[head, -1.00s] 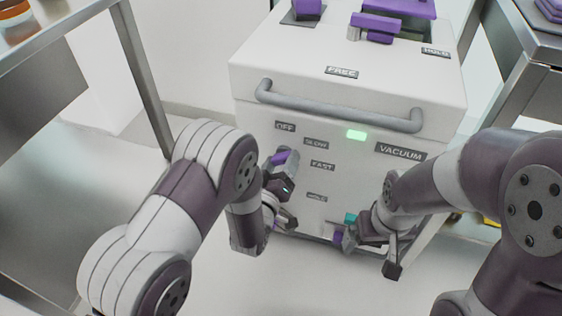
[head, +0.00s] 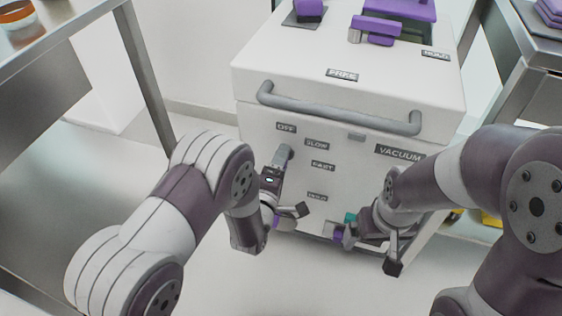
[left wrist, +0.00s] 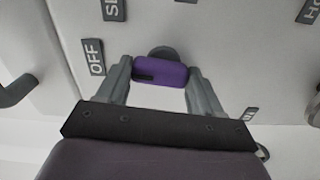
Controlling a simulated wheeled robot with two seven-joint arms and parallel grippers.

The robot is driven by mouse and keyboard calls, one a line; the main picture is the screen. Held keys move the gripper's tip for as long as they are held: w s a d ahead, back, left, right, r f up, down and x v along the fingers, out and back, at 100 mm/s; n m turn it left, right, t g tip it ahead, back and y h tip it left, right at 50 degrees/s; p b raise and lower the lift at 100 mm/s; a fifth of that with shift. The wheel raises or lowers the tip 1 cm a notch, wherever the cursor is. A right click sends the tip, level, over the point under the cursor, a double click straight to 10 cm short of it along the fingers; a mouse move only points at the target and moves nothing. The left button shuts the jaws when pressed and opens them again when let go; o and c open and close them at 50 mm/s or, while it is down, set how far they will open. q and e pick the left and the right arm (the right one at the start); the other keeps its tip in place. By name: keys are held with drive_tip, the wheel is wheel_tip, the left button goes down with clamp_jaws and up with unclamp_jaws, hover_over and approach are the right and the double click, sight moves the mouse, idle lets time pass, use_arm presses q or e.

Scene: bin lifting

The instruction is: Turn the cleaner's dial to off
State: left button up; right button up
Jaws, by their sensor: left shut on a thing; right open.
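The cleaner (head: 350,105) is a white box with a grey bar handle. Its front has OFF (head: 286,127), SLOW and FAST labels. My left gripper (head: 285,155) is at the front panel beside these labels. In the left wrist view its fingers are shut on the purple dial (left wrist: 165,72), one at each end. A dark mark on the dial lies at its left end, on the side of the OFF label (left wrist: 95,55). The dial is hidden in the head view. The indicator light (head: 357,136) is unlit. My right gripper (head: 365,242) is open and empty, low before the panel.
A metal shelf (head: 60,55) stands at the left and a metal table (head: 535,45) at the right. Purple parts (head: 378,28) sit on the cleaner's top. Pale floor lies between my arms.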

use_arm(q)
drive_tip(key=shift+n, duration=0.5)
drive_tip(key=shift+a, duration=0.1)
drive_tip(key=o, duration=1.1)
drive_tip(key=shift+c, duration=0.2)
